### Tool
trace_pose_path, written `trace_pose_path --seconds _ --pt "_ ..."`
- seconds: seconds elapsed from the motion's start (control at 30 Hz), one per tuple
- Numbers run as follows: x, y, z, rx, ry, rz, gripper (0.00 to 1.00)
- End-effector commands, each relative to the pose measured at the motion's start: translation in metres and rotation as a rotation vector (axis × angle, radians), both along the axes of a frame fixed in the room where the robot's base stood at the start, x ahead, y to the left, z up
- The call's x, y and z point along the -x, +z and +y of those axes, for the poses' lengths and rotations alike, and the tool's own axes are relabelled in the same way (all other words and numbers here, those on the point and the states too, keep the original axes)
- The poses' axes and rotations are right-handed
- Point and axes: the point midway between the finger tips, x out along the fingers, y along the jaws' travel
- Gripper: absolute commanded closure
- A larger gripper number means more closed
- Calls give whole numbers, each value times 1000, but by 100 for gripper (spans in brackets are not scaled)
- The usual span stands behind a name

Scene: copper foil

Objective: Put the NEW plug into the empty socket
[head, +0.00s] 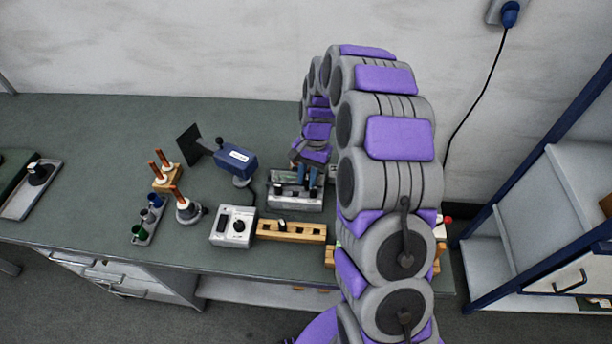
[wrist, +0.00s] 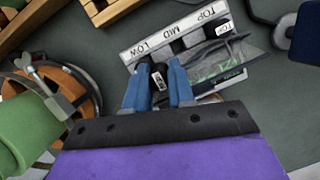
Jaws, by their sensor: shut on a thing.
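My gripper (wrist: 160,92) has blue fingers closed around a small dark plug (wrist: 157,77) with a pale label, too small to read surely. It is over the grey socket unit, whose white strip (wrist: 166,38) is marked TOP, MID and LOW. The held plug is near the LOW end; I cannot tell whether it touches a socket. Another dark plug, labelled TOP (wrist: 223,29), is at the TOP end. In the head view my gripper (head: 304,176) is above the socket unit (head: 298,204), with a dark plug (head: 281,194) at its front left.
A wooden rack (head: 305,233) and a white box with a dial (head: 233,226) stand in front. A blue device (head: 235,159) is to the left.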

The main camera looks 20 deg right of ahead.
Motion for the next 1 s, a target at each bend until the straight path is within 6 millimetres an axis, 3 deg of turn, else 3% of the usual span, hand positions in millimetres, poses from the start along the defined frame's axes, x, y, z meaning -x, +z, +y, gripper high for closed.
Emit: trace_pose_path --seconds 0.57,1.0 --pt "0 -1 7 -5 2 1 100" --pt "0 -3 27 4 1 -2 100"
